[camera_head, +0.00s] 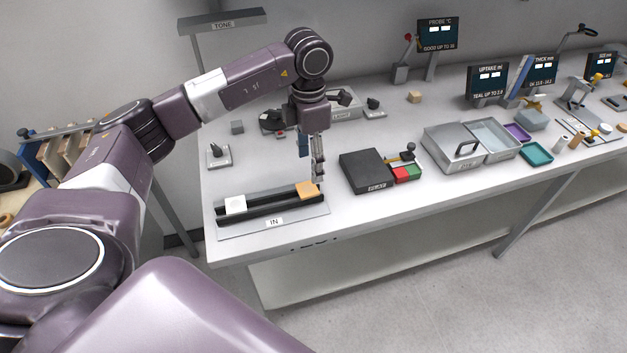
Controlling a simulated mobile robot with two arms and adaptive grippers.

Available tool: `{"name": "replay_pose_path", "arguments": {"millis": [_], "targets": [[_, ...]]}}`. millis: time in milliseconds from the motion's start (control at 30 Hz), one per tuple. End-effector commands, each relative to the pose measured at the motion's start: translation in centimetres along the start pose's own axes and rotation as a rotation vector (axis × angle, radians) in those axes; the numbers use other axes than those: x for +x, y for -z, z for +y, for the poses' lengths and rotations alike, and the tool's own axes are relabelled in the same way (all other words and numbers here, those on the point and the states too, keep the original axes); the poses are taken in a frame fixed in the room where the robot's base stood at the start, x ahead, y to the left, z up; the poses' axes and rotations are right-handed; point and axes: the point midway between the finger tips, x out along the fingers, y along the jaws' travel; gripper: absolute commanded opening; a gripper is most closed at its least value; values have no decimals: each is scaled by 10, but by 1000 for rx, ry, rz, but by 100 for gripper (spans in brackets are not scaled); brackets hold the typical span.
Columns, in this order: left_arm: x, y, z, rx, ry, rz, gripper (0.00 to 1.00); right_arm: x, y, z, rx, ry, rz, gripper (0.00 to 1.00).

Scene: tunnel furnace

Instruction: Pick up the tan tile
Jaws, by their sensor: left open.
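The tan tile (307,189) lies at the right end of the dark rails (268,206) on the tray marked IN, near the table's front left. A white tile (235,204) lies at the left end of the same rails. My left gripper (319,176) points down just above and slightly right of the tan tile, close to its far right corner. It is open and holds nothing. Whether a fingertip touches the tile I cannot tell. My right gripper is not in view.
A black box (366,171) stands right of the rails, with a red and green block (407,173) beside it. A small lever device (218,156) stands behind the rails. The front edge strip is clear.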

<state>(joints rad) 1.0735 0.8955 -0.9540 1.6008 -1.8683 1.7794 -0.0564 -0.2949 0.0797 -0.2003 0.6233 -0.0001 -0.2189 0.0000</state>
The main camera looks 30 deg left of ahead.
Motion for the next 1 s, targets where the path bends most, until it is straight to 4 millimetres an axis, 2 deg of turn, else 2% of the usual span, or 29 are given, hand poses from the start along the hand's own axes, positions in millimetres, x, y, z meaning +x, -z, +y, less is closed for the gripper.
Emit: {"name": "replay_pose_path", "arguments": {"millis": [267, 433, 600, 867, 1000], "targets": [[27, 5, 2, -1, -6, 12, 56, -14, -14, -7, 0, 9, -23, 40], [51, 10, -1, -1, -4, 13, 56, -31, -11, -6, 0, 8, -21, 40], [72, 8, 0, -1, -5, 9, 56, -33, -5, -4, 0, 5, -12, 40], [75, 8, 0, 0, -6, 6, 56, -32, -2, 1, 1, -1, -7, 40], [75, 8, 0, -1, -6, 6, 41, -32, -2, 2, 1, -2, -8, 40]]}}
